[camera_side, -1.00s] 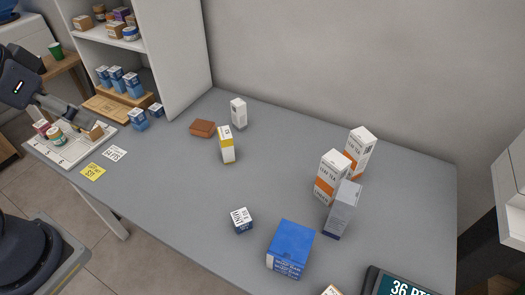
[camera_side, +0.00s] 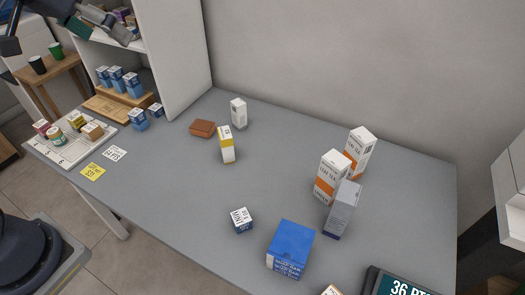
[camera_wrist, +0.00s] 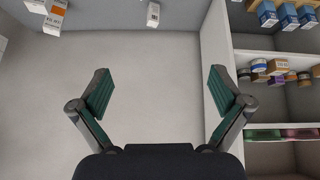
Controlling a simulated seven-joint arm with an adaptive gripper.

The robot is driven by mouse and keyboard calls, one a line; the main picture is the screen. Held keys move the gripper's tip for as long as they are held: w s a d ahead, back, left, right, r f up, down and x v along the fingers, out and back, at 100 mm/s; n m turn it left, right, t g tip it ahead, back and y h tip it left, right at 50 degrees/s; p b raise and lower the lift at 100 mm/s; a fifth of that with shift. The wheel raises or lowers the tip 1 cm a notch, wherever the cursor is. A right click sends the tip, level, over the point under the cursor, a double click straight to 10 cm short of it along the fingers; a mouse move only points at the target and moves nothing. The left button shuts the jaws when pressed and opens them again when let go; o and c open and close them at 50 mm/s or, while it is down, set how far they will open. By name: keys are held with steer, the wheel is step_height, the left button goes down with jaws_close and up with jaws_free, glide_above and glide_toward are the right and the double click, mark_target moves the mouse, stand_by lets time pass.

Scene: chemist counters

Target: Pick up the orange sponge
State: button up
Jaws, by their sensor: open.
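A flat orange-brown block (camera_side: 202,128), which looks like the orange sponge, lies on the grey counter (camera_side: 180,175) near the shelf unit in the side view. My gripper (camera_side: 125,32) is raised at the top left of the side view, in front of the upper shelf and well above the block. In the wrist view my gripper (camera_wrist: 160,88) has its fingers wide apart with nothing between them. I cannot make out the block in the wrist view.
A white box (camera_side: 238,113) and a yellow-and-white box (camera_side: 227,145) stand near the block. Tall tea cartons (camera_side: 331,177) and a blue box (camera_side: 290,249) stand farther right. The shelf unit (camera_side: 180,60) rises on the left. The counter's middle is mostly clear.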

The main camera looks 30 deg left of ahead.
steer(key=w+a+f, duration=0.2)
steer(key=w, duration=0.8)
steer(key=n+g, duration=0.1)
steer(key=g, duration=0.4)
glide_above(202, 125)
steer(key=s, duration=0.1)
steer(key=f, duration=3.4)
steer(key=shift+s+d+f, duration=0.1)
steer(key=shift+s+d, duration=0.05)
steer(key=shift+d, duration=0.05)
steer(key=shift+w+a+f, duration=0.1)
steer(key=shift+w+f, duration=0.1)
steer(key=shift+f, duration=0.8)
steer(key=shift+w+a+f, duration=0.1)
steer(key=shift+w+f, duration=0.15)
steer(key=shift+f, duration=0.7)
steer(key=shift+w+f, duration=0.2)
steer(key=shift+f, duration=0.8)
steer(key=c, duration=0.8)
